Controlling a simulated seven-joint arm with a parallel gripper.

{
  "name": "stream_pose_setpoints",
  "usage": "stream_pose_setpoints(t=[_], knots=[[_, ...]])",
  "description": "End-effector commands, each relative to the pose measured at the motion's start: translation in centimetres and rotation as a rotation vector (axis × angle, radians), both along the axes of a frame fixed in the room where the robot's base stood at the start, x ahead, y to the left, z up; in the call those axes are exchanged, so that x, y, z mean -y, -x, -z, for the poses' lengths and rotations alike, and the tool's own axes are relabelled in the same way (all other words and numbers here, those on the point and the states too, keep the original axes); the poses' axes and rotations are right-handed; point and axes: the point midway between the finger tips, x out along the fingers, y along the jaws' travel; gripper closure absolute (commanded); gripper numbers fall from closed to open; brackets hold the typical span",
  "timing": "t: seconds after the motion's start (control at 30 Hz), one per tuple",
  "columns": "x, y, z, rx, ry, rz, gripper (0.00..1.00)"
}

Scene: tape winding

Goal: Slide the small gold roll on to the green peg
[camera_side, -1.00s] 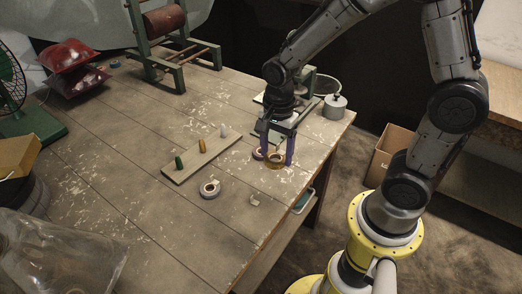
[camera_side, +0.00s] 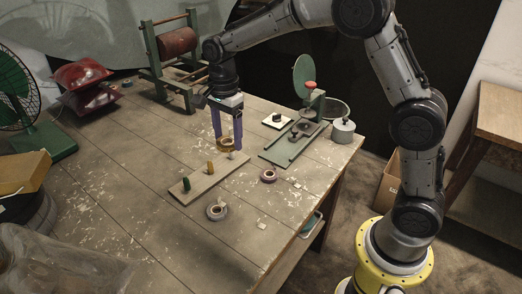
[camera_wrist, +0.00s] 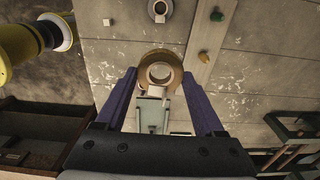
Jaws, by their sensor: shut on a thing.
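My gripper (camera_side: 228,128) is shut on the small gold roll (camera_side: 226,145) and holds it above the table, near the far end of the peg board (camera_side: 198,179). The wrist view shows the gold roll (camera_wrist: 160,54) between the purple fingers (camera_wrist: 160,84), its hole facing the camera. The green peg (camera_side: 186,184) stands upright at the board's near left end, bare. A yellow peg (camera_side: 210,169) is in the middle and a pale peg (camera_side: 233,155) at the far end. The wrist view shows the green peg (camera_wrist: 217,16) right of and above the roll.
A grey-white roll (camera_side: 216,211) lies in front of the board, and a brown roll (camera_side: 268,176) lies to its right. A green machine (camera_side: 292,145) and a metal weight (camera_side: 343,130) stand at the right. A red-drum winder (camera_side: 176,43) stands behind. The table's left middle is clear.

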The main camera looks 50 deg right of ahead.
Motion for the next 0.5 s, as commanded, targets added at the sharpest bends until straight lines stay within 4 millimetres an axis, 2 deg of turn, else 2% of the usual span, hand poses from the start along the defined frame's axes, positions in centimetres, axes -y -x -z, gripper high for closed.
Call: stream_pose_setpoints(t=[0.03,0.2,0.33,0.5], knots=[[-0.6,-1.7,0.1,0.000,0.000,-0.003,0.83],[-2.2,-6.3,0.7,-0.001,0.000,-0.010,0.83],[-3.7,-9.3,2.0,-0.001,0.000,-0.021,0.83],[-5.3,-11.9,4.2,-0.002,0.000,-0.041,0.83]])
